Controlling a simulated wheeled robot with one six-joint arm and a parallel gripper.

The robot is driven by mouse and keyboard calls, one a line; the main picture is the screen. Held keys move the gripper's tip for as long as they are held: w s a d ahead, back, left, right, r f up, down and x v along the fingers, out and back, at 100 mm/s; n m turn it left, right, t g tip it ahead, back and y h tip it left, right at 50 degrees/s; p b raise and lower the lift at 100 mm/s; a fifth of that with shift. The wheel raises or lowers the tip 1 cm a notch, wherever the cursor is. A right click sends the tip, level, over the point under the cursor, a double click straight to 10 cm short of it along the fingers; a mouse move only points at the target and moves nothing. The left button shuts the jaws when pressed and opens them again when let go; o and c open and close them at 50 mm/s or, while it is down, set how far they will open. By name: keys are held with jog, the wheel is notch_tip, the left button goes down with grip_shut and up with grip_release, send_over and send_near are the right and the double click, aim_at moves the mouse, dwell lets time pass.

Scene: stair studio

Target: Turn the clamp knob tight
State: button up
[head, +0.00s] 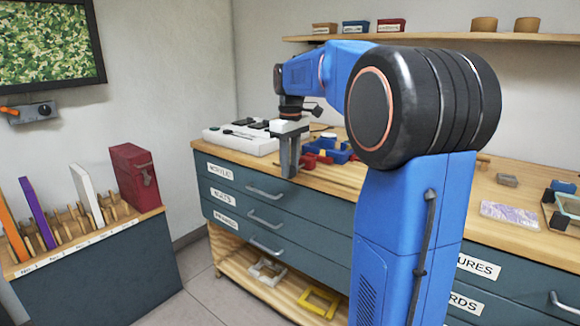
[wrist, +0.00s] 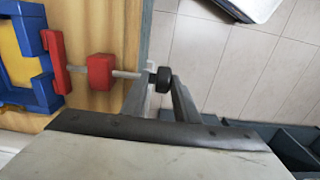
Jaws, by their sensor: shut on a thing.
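In the wrist view the clamp is a red jaw and block (wrist: 100,71) with a thin metal rod that ends in a black knob (wrist: 163,79). My gripper (wrist: 157,92) is shut on the black knob, one finger on each side. The knob sits just past the edge of the wooden bench top. A blue frame with a yellow part (wrist: 28,50) lies left of the red jaw. In the head view my gripper (head: 289,158) points down at the bench's front edge, beside the red clamp (head: 314,160). The knob is hidden there by the fingers.
The wooden bench top (head: 233,156) has drawers with handles below. A rack (head: 90,228) with several binders and a red box (head: 135,178) stands left. Tiled floor lies between.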

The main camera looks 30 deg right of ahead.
jog(key=shift+o, duration=0.2)
jog(key=shift+s+a, duration=0.15)
jog(key=shift+a, duration=0.05)
jog(key=shift+o, duration=0.4)
jog(key=shift+s+f+t+y, duration=0.15)
jog(key=shift+t+y, duration=0.1)
jog(key=shift+t, duration=0.3)
jog(key=shift+s+r+t+y, duration=0.15)
jog(key=shift+t+y, duration=0.1)
jog(key=shift+t, duration=0.3)
jog(key=shift+s+f+t+y, duration=0.1)
jog(key=shift+t+y, duration=0.2)
jog(key=shift+t, duration=0.5)
jog(key=shift+s+f+t+y, duration=0.1)
jog(key=shift+t+y, duration=0.2)
jog(key=shift+t, duration=0.5)
jog(key=o, duration=0.7)
jog(key=shift+o, duration=0.2)
jog(key=shift+d+r, duration=0.1)
jog(key=shift+d, duration=0.05)
